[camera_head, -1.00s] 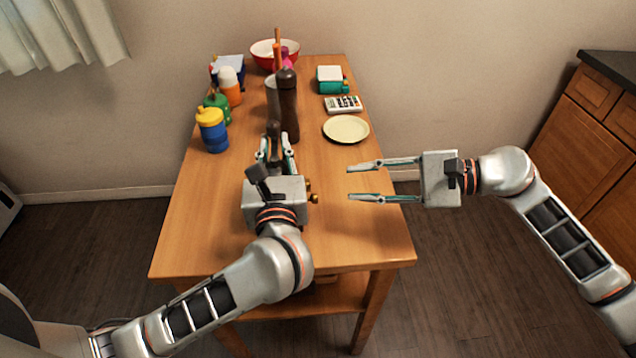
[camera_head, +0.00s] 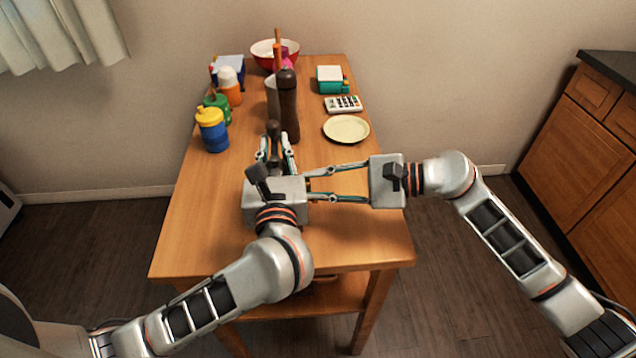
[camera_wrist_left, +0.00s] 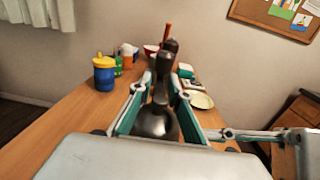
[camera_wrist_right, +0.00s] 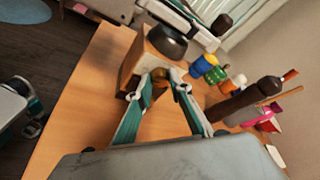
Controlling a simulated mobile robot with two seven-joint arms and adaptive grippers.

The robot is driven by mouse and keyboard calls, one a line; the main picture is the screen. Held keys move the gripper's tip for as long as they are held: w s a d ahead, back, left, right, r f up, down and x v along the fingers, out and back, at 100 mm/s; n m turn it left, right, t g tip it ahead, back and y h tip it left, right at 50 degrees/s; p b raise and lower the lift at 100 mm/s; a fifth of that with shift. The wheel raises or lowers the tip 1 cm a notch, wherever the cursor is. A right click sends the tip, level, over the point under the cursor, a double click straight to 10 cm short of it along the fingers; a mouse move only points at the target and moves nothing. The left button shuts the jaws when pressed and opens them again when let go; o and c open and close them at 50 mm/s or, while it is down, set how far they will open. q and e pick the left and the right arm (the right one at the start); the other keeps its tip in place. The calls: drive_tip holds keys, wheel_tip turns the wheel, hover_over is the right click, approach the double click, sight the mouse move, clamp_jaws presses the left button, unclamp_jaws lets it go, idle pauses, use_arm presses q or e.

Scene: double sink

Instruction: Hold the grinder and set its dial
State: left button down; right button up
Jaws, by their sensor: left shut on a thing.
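The grinder shows in the right wrist view as a wooden box (camera_wrist_right: 139,58) with a dark metal dome (camera_wrist_right: 168,42) on top and small brass knobs on its side. One brass knob (camera_wrist_right: 185,87), seemingly the dial, is by my right fingertips. My left gripper (camera_head: 275,143) is shut on the grinder's dark upper part (camera_wrist_left: 160,84), above its dome (camera_wrist_left: 156,122). In the head view my left wrist hides most of the grinder. My right gripper (camera_head: 312,186) has its fingers apart, its tips at the grinder's right side; contact with the dial is unclear.
A blue-and-yellow cup (camera_head: 212,130) and other bottles line the left edge. A tall dark brown bottle-like object (camera_head: 288,105) stands behind the grinder. A plate (camera_head: 346,129), a calculator-like box (camera_head: 343,104) and a red bowl (camera_head: 268,52) are further back. The table's front is clear.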

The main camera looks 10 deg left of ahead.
clamp_jaws()
drive_tip(key=m+g, duration=0.1)
drive_tip(key=m, duration=0.1)
drive_tip(key=m+g+h, duration=0.1)
drive_tip(key=m, duration=0.1)
drive_tip(key=w+m+g+h, duration=0.1)
drive_tip(key=shift+a+r+m+g, duration=0.1)
drive_tip(key=shift+r+m+g, duration=0.2)
drive_tip(key=shift+m, duration=0.1)
drive_tip(key=m+g, duration=0.2)
drive_tip(key=m, duration=0.1)
drive_tip(key=shift+w+a+f+m+g+h, duration=0.1)
drive_tip(key=shift+w+m+g+h, duration=0.05)
drive_tip(key=shift+m+g+h, duration=0.15)
drive_tip(key=shift+w+f+m+g, duration=0.1)
drive_tip(key=shift+f+m+g, duration=0.05)
drive_tip(key=shift+m+g, duration=1)
drive_tip(key=shift+m, duration=0.25)
